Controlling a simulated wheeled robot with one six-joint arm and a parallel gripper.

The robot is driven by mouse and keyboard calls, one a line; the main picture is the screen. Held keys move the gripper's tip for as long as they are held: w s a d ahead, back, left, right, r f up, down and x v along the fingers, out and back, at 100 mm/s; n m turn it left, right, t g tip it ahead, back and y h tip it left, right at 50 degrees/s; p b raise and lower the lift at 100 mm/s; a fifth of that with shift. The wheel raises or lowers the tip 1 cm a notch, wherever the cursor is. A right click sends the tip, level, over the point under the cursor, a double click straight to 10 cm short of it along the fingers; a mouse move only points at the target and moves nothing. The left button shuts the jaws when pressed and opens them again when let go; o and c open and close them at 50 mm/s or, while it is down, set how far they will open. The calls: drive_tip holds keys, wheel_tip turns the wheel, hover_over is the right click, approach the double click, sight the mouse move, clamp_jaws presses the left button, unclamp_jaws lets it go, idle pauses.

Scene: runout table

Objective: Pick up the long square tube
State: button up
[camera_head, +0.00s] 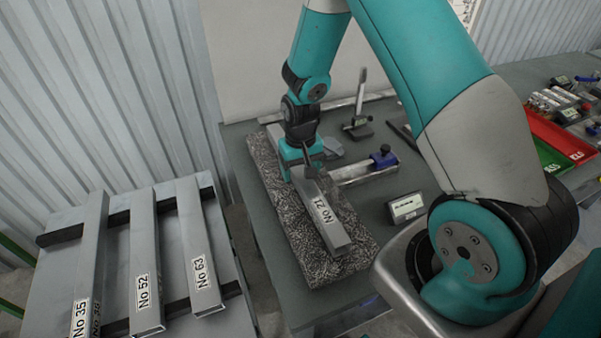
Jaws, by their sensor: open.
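A long grey square tube labelled No 21 (324,213) lies lengthwise on a speckled granite slab (305,252) on the grey table. My gripper (309,176) is over the middle of this tube, pointing down, with its jaws open and the fingers close to the tube's sides. I cannot tell whether the fingers touch it. The gripper and wrist hide part of the tube; its far end shows behind them. Three more square tubes, No 35 (87,255), No 52 (144,245) and No 63 (196,240), lie side by side on a rack at the left.
A clamp-like tool with a blue knob (383,157) lies right of the slab, and an upright stand (359,115) is behind it. A small display box (406,207) sits on the table. Red (558,140) and green (551,158) trays are at the far right.

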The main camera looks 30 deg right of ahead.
drive_tip(key=shift+f, duration=1.15)
drive_tip(key=c, duration=1.3)
clamp_jaws()
drive_tip(key=shift+r, duration=0.2)
